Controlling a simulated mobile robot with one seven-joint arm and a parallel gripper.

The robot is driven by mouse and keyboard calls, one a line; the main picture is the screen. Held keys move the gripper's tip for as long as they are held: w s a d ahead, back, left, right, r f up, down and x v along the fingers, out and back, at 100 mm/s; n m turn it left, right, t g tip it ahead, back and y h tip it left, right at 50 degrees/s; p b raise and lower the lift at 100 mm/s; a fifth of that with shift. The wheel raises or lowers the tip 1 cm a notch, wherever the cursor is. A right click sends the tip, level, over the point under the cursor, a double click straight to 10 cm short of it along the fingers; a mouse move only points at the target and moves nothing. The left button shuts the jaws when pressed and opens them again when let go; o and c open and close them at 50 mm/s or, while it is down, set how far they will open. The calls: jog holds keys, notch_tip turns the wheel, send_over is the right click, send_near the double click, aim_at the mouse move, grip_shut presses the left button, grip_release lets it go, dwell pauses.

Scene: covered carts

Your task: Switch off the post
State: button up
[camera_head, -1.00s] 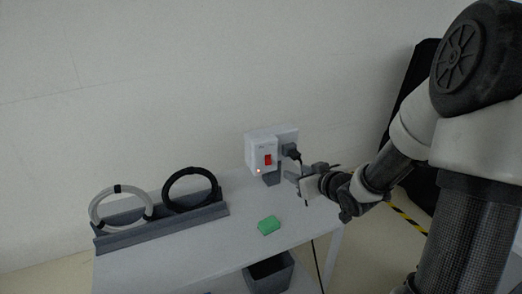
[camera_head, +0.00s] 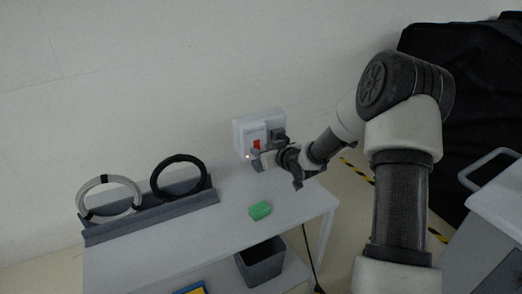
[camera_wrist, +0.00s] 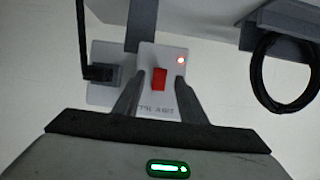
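The post is a white box (camera_head: 243,134) on the wall above the table's back edge. It has a red rocker switch (camera_head: 256,144) and a small lit lamp (camera_head: 248,156). Whether a finger touches the box cannot be told.
A white table (camera_head: 175,240) stands below, with a green block (camera_head: 260,210) on it. A grey rack (camera_head: 150,215) holds a white ring (camera_head: 108,180) and a black ring (camera_head: 155,180). A grey bin (camera_head: 262,265) sits beneath. A black-covered cart (camera_head: 470,90) stands at right.

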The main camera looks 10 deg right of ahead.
jog(key=shift+x, duration=0.9)
jog(key=shift+c, duration=0.5)
grip_shut()
jog(key=t+b, duration=0.2)
jog(key=b, duration=0.5)
jog(key=f+t+y+b, duration=0.1)
jog(key=t+b, duration=0.1)
jog(key=b, duration=0.4)
jog(key=shift+f+b, duration=0.15)
jog(key=shift+b, duration=0.2)
